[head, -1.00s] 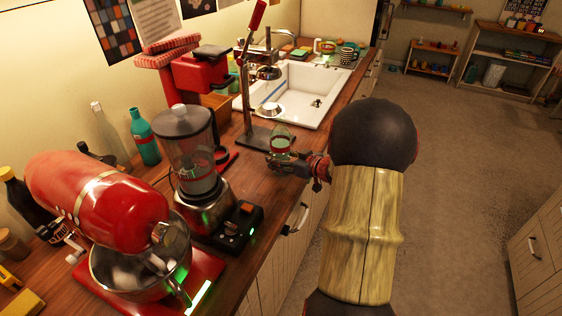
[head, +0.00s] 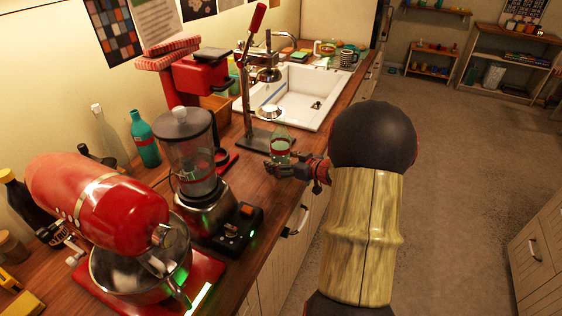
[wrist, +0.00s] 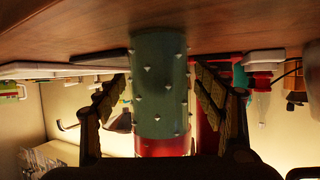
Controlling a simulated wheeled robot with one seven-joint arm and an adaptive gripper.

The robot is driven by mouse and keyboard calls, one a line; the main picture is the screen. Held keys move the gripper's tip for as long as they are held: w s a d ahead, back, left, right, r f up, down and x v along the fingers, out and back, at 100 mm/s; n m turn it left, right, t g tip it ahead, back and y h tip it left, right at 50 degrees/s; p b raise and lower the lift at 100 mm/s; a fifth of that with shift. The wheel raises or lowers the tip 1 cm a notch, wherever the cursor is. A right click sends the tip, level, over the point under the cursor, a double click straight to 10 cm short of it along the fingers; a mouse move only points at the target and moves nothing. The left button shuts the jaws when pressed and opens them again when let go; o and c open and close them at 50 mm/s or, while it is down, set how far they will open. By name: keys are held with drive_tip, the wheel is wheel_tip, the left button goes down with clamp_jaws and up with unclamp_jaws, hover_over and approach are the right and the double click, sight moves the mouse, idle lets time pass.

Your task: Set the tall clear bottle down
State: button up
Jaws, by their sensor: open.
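In the wrist view my gripper (wrist: 163,100) has one finger on each side of the bottle, with narrow gaps. The bottle's lower part is partly hidden by my fingers in the head view.
A lever stand (head: 247,100) stands just behind the bottle, and a white sink (head: 300,95) lies beyond. A blender (head: 195,165) and a red mixer (head: 105,205) stand to the left. Another clear bottle (head: 110,140) and a teal bottle (head: 144,140) are by the wall.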

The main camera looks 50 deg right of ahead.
drive_tip(key=p+v, duration=0.4)
drive_tip(key=v, duration=0.8)
drive_tip(key=shift+p, duration=0.35)
drive_tip(key=shift+r, duration=0.1)
